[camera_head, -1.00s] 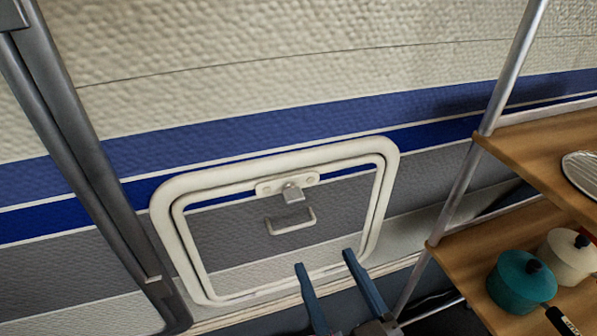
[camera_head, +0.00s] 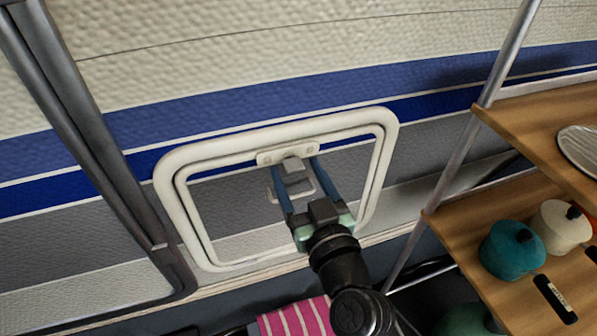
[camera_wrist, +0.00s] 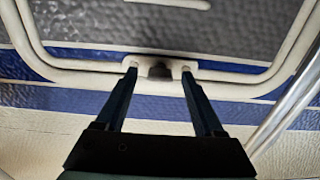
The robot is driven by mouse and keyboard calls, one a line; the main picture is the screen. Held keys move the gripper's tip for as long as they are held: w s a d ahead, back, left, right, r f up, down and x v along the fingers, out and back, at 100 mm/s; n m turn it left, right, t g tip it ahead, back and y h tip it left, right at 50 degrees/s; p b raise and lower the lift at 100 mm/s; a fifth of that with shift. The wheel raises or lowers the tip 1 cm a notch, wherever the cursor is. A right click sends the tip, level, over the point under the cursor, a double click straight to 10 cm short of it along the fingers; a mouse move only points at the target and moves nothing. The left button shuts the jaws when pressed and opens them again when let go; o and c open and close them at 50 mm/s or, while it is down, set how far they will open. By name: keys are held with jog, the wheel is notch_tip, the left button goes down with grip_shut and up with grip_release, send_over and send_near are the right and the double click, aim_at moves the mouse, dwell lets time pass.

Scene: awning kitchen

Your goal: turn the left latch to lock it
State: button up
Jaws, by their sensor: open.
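A grey latch knob (camera_head: 293,171) sits on a white mounting plate (camera_head: 270,157) at the top middle of a white-framed hatch (camera_head: 172,200). It is the only latch I can make out. My gripper (camera_head: 294,177) is open, with one blue finger on each side of the knob. In the wrist view the knob (camera_wrist: 160,71) shows dark between the two fingertips (camera_wrist: 159,72), with a gap on both sides. I cannot tell whether either finger touches it.
A white handle (camera_head: 272,194) sits below the latch, partly behind my gripper. Wooden shelves (camera_head: 465,195) with a teal pot (camera_head: 512,250) and a metal pole (camera_head: 455,165) stand at right. A dark post (camera_head: 85,140) stands at left. A pink striped cloth (camera_head: 297,318) hangs below.

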jog(key=shift+w, duration=0.1)
grip_shut()
dwell(0.3)
jog(key=shift+m, duration=0.3)
jog(key=m+p, duration=0.1)
jog(key=m, duration=0.3)
jog(key=shift+m, duration=0.3)
jog(key=m+p, duration=0.2)
jog(key=m, duration=0.2)
jog(key=shift+r+m, duration=0.1)
jog(key=shift+m, duration=0.2)
jog(key=m+p, duration=0.2)
jog(key=m, duration=0.3)
jog(key=shift+p, duration=0.3)
jog(key=shift+m+p, duration=0.6)
jog(key=shift+m, duration=1)
